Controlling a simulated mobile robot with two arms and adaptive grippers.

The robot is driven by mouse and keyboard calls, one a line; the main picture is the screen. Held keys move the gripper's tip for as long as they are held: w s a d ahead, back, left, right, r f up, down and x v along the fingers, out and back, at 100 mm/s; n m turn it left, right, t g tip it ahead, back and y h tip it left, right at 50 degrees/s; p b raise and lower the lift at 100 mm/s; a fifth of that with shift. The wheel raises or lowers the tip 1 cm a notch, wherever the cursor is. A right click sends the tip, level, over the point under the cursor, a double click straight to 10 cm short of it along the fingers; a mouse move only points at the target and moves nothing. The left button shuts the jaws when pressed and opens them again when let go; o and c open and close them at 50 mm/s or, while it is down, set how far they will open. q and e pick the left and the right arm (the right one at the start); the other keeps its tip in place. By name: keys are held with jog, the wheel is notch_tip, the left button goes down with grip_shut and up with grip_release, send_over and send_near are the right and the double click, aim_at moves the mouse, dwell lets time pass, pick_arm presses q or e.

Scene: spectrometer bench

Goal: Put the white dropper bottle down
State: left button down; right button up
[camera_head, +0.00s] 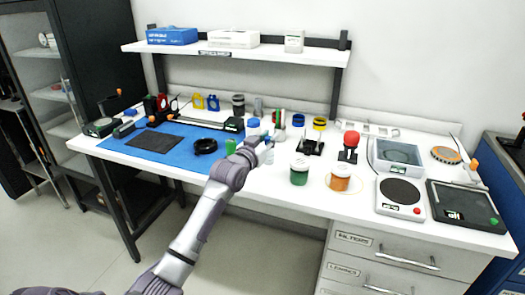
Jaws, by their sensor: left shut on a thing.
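My left gripper (262,146) reaches in from the lower left, over the front middle of the white bench. It is shut on the white dropper bottle (269,155), which is small here and largely hidden by the fingers. I cannot tell whether the bottle's base touches the bench top. A white container with a blue cap (253,126) stands just behind the gripper. My right gripper is not in view.
A green-labelled jar (299,172) and an orange jar (340,178) stand right of the gripper. A round-plate scale (401,197) stands further right. Bare bench lies in front of the gripper.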

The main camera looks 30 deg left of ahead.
pick_arm(q)
jog(key=shift+w+a+f, duration=0.1)
jog(key=shift+a+f, duration=0.25)
jog(key=shift+f, duration=0.55)
jog(key=shift+s+a+f, duration=0.1)
jog(key=shift+a+f, duration=0.2)
jog(key=shift+f, duration=0.55)
jog(key=shift+w+a+f, duration=0.1)
jog(key=shift+a+f, duration=0.25)
jog(key=shift+f, duration=0.55)
jog(key=c, duration=1)
grip_release()
jog(key=s+d, duration=0.1)
jog(key=s, duration=1.1)
